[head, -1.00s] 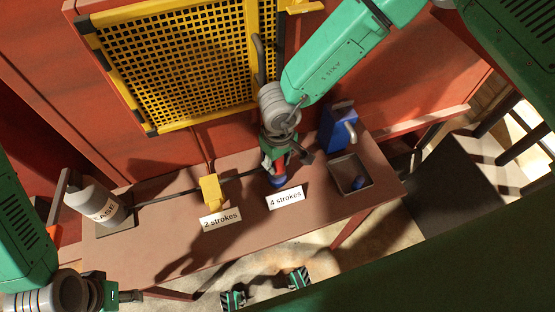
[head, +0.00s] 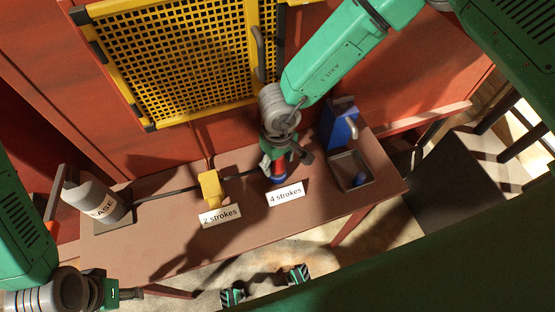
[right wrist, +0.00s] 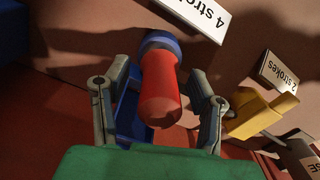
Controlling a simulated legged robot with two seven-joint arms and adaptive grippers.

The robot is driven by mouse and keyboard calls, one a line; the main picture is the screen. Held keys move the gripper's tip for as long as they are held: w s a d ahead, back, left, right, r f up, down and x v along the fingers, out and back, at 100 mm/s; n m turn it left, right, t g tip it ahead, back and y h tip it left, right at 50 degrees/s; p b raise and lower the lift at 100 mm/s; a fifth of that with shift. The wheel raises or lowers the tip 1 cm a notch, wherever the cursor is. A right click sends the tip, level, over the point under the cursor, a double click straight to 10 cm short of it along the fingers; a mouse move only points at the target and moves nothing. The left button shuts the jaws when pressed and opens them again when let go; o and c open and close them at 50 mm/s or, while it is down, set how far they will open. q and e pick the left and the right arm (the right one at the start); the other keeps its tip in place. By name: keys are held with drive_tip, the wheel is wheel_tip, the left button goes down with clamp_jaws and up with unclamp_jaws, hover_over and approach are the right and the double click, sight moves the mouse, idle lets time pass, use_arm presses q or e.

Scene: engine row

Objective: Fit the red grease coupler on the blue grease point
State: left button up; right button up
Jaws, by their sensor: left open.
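The red coupler (head: 277,169) stands near the "4 strokes" card, with a blue ring (head: 278,180) at its lower end. In the right wrist view the red coupler (right wrist: 160,95) and the blue ring (right wrist: 160,42) lie between my right fingers, with a gap on both sides. A blue part (right wrist: 130,115) shows behind it; whether the coupler is fully seated is hidden. My right gripper (head: 287,163) is open around the coupler. It also shows in the right wrist view (right wrist: 160,70). My left gripper (head: 114,293) is open at lower left, away from the bench.
A yellow grease point (head: 210,186) stands left, by the "2 strokes" card (head: 220,216). The "4 strokes" card (head: 286,195) is in front. A grease container (head: 96,201) stands at the left end. A metal tray (head: 371,163) and blue can (head: 339,123) are right.

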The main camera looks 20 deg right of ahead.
drive_tip(key=shift+r, duration=0.35)
wheel_tip(320, 180, up, 11)
drive_tip(key=shift+r, duration=0.1)
idle(0.5)
